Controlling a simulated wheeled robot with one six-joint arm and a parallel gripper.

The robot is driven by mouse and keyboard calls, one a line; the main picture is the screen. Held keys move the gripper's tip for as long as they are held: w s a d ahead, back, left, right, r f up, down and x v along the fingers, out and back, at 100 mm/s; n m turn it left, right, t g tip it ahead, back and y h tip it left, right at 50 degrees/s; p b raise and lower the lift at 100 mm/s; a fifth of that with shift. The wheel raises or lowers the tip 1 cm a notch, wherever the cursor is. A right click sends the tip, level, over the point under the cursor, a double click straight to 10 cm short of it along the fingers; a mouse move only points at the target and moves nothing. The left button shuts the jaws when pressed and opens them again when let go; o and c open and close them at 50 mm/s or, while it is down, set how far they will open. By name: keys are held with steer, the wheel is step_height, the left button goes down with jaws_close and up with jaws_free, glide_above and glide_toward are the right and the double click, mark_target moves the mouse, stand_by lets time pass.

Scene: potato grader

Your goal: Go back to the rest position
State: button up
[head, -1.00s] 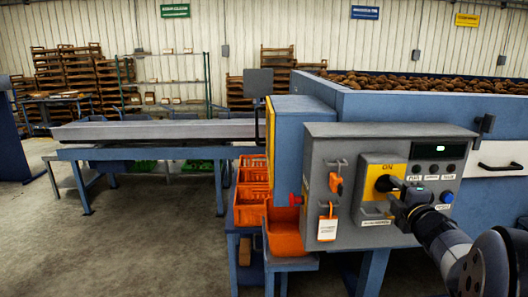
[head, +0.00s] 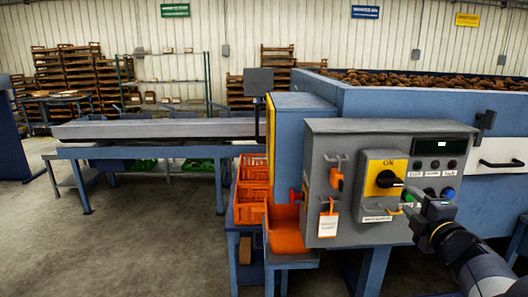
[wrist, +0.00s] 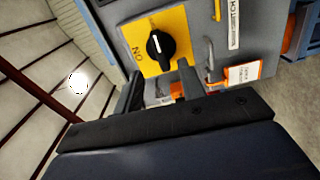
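My gripper (head: 411,203) is in front of the grey control panel (head: 328,150), just right of and below the black rotary switch (head: 388,179) on its yellow plate. In the wrist view the two fingers of my gripper (wrist: 160,88) stand apart with nothing between them. The black switch (wrist: 160,46) shows beyond the fingertips, clear of them, beside the word ON.
Orange crates (head: 252,203) and an orange bin (head: 287,230) stand left of the panel. A padlock and tag (head: 328,224) hang on the panel. A conveyor (head: 155,129) runs left. Open floor (head: 130,250) lies at front left.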

mark_target(394, 183)
steer(key=w+p, duration=0.1)
steer(key=w, duration=0.7)
steer(key=shift+a+r, duration=0.1)
steer(key=shift+a, duration=0.05)
steer(key=shift+w+n, duration=0.1)
steer(key=shift+n, duration=0.3)
steer(key=shift+n+b, duration=0.35)
steer(key=shift+n, duration=0.55)
steer(key=n, duration=0.4)
steer(key=shift+r+b, duration=0.15)
steer(key=shift+b, duration=0.15)
